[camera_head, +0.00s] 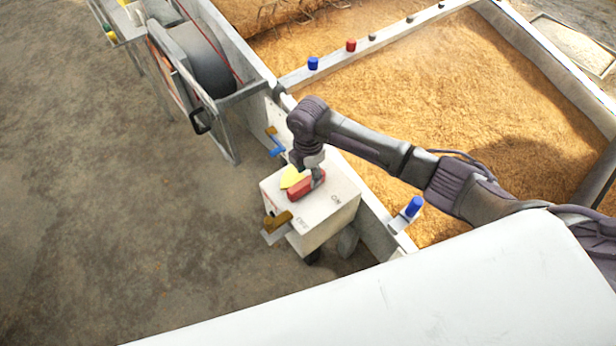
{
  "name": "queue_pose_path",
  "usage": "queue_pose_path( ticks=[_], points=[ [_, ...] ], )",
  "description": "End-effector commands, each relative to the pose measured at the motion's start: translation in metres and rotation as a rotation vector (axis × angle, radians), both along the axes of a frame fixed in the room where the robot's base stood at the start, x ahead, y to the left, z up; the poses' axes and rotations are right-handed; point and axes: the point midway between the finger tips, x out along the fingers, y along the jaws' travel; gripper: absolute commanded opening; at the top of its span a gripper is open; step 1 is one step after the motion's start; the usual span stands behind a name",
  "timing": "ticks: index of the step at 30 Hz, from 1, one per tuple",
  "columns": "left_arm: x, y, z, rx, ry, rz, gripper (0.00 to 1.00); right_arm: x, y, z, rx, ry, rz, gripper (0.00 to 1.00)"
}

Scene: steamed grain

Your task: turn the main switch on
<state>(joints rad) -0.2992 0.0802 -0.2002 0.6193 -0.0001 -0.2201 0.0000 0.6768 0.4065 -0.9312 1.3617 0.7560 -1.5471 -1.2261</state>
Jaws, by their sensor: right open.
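The main switch is a red handle (305,188) with a yellow pointed piece (291,177) on top of a white box (318,214). The lettering "ON" is near the box's right edge, and another label near its front corner is too small to read surely. My right gripper (317,173) points down at the red handle, its fingers at or just over the handle's far end. It is open; whether it touches the handle cannot be told. My left gripper is not in view.
A low-walled bed of brown grain (400,90) lies behind the box, with blue and red knobs on its walls. A reel (200,60) in a metal frame stands at the upper left. The floor at left is clear.

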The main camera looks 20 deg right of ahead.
Motion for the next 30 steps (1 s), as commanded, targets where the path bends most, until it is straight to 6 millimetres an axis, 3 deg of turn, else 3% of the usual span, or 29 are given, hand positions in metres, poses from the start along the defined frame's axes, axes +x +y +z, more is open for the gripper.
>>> queue_pose_path(
  ticks=[6, 16, 25, 30],
  points=[
    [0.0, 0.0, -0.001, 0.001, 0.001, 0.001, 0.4, 0.0, 0.001, -0.022, 0.002, 0.0, 0.0, 0.5],
    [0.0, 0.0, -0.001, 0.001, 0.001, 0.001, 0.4, 0.0, 0.0, -0.025, 0.001, -0.001, 0.0, 0.5],
    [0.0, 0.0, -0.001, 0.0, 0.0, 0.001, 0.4, 0.0, 0.0, -0.025, 0.001, -0.001, 0.0, 0.02],
    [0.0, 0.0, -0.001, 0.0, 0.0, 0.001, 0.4, 0.0, 0.0, -0.025, 0.001, -0.001, 0.0, 0.0]
  ],
)
